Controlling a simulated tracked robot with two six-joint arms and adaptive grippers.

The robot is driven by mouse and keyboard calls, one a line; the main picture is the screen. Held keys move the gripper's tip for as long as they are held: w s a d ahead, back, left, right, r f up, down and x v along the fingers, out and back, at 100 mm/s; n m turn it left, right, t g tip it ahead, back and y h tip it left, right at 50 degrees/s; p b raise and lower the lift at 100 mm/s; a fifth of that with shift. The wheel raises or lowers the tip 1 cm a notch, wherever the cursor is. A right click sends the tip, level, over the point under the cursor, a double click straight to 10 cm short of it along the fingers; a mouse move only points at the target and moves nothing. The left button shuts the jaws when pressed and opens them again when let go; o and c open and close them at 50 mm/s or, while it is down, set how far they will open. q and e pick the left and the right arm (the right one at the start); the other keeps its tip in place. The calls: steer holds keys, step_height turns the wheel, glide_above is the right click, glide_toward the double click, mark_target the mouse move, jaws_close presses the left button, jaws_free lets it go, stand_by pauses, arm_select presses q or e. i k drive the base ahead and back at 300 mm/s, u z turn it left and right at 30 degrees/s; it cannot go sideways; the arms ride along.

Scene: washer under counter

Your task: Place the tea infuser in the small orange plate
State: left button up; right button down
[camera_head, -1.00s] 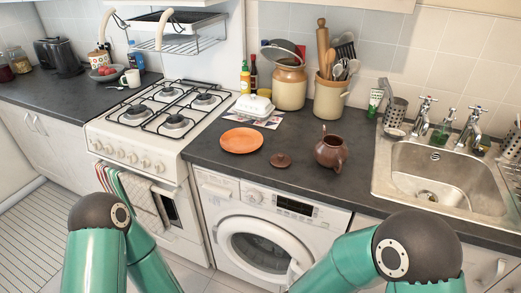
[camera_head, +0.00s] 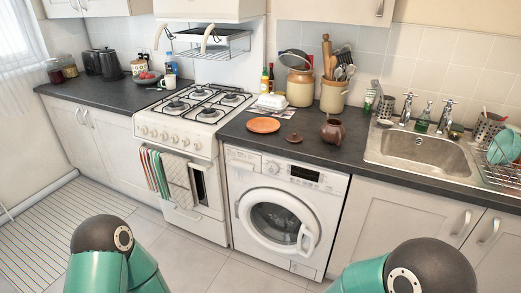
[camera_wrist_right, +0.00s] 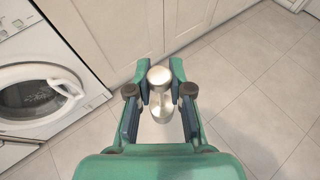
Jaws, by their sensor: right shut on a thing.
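The small orange plate (camera_head: 263,125) lies flat on the dark counter above the washing machine in the head view. It looks empty. In the right wrist view my right gripper (camera_wrist_right: 160,82) is shut on a shiny silver tea infuser (camera_wrist_right: 158,76), which sits between its two fingers. The gripper and infuser hang over the floor, in front of the cabinet doors and well away from the plate. The head view shows neither gripper, only my two arms at the bottom edge.
A brown teapot (camera_head: 332,130) and its lid (camera_head: 294,138) stand right of the plate. A white butter dish (camera_head: 271,102) and jars are behind it. The stove (camera_head: 205,105) is at left, the sink (camera_head: 420,150) at right. The washing machine (camera_head: 283,215) is below.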

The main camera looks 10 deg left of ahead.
mark_target(260, 129)
steer(key=u, duration=0.75)
steer(key=i, duration=1.3)
steer(key=z, duration=0.5)
